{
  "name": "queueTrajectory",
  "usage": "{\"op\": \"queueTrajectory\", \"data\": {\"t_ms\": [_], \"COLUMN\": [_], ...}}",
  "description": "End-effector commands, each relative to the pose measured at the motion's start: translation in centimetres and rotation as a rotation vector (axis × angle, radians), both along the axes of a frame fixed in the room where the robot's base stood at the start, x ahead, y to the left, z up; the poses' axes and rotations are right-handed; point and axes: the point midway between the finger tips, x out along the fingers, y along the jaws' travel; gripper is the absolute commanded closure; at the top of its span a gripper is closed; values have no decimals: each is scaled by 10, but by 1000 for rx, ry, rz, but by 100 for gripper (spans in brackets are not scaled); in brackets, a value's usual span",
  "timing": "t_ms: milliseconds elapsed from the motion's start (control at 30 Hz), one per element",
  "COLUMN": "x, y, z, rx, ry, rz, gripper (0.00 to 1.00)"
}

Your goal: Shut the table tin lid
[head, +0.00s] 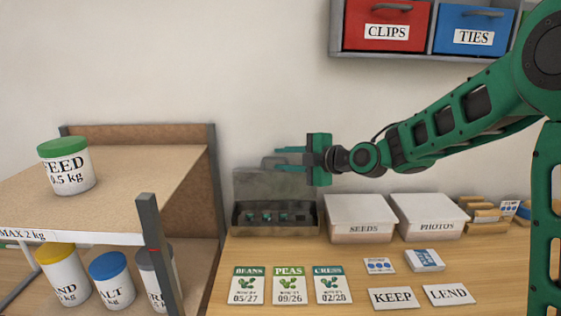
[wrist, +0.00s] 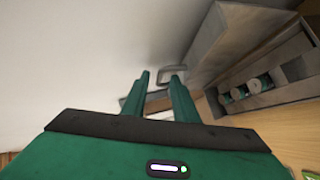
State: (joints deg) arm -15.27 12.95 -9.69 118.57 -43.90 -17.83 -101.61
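The grey metal tin (head: 275,231) stands on the table against the wall, with its lid (head: 262,185) raised upright at the back. Several small green-and-white rolls lie inside. The tin also shows at the right of the wrist view (wrist: 268,104), with its lid (wrist: 236,42) above. A grey loop-like handle (wrist: 172,70) shows close to my fingertips. My gripper (head: 277,160) is at the lid's upper edge, pointing left, its two green fingers apart. It also shows in the wrist view (wrist: 159,76). I cannot tell whether the fingers touch the handle.
White boxes marked SEEDS (head: 360,220) and PHOTOS (head: 430,218) stand right of the tin. Seed packets (head: 289,285) and cards (head: 397,298) lie in front. A shelf unit (head: 190,190) with labelled tubs is at left. Red and blue bins (head: 386,25) hang above.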

Motion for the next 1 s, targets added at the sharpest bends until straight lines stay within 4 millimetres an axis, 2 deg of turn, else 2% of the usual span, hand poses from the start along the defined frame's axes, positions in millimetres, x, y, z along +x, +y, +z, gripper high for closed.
{"op": "queueTrajectory", "data": {"t_ms": [200, 500, 600, 633, 1000], "x": [10, 11, 11, 11, 11], "y": [11, 12, 12, 12, 12], "z": [-4, -4, -4, -5, -5], "rx": [1, 0, 0, 0, 0], "ry": [1, 1, 1, 1, 2], "rz": [0, -1, -1, -1, -1], "gripper": [74, 74, 98, 100, 100]}}
